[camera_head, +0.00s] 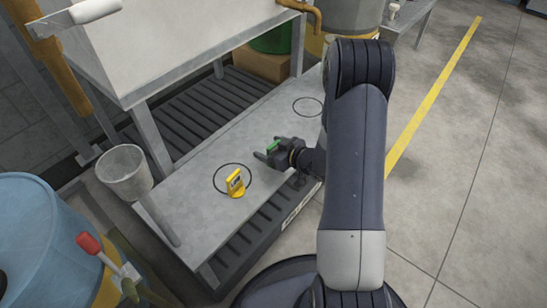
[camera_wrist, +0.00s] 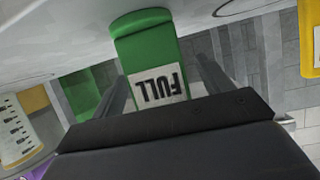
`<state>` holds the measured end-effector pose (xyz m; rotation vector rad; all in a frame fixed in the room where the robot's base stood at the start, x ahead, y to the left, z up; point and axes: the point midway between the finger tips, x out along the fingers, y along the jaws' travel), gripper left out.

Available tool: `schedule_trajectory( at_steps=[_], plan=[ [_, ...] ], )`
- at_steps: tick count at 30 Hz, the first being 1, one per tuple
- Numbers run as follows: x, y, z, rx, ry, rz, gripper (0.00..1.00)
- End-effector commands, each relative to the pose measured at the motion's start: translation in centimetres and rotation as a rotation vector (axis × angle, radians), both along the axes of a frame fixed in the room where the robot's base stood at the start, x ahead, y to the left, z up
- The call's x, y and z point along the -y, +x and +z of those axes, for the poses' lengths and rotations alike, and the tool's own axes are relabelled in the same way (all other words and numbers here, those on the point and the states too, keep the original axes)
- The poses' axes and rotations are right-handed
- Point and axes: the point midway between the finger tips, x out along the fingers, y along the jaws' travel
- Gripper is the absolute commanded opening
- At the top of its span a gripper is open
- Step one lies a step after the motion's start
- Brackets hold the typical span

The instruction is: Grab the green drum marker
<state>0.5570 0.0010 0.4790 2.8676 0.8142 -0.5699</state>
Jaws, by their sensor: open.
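The green drum marker (camera_head: 273,146) is a small green block on the grey bench top, partly hidden by my gripper (camera_head: 266,151) in the head view. In the wrist view the green marker (camera_wrist: 150,50) has a white label reading FULL, upside down. My gripper (camera_wrist: 163,88) is open there, with one finger on each side of the marker. I cannot tell whether either finger touches it. The marker's lower end meets the grey surface at the top of the wrist view.
A yellow marker (camera_head: 236,183) stands by a black circle on the bench (camera_head: 205,185); it also shows at the wrist view's right edge (camera_wrist: 309,35). Another circle (camera_head: 308,106) lies further back. A grey bucket (camera_head: 124,172) and blue drum (camera_head: 38,235) are left. Floor right is clear.

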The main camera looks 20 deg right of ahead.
Motion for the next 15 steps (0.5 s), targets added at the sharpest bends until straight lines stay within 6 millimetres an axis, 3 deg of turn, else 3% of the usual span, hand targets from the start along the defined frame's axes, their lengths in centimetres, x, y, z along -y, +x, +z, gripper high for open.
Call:
schedule_trajectory(
  at_steps=[9,15],
  plan=[
    [-0.33,0.53,-0.2,-0.001,0.0,-0.001,0.75],
    [-0.32,0.52,-0.2,0.0,0.0,-0.001,0.58]
  ],
)
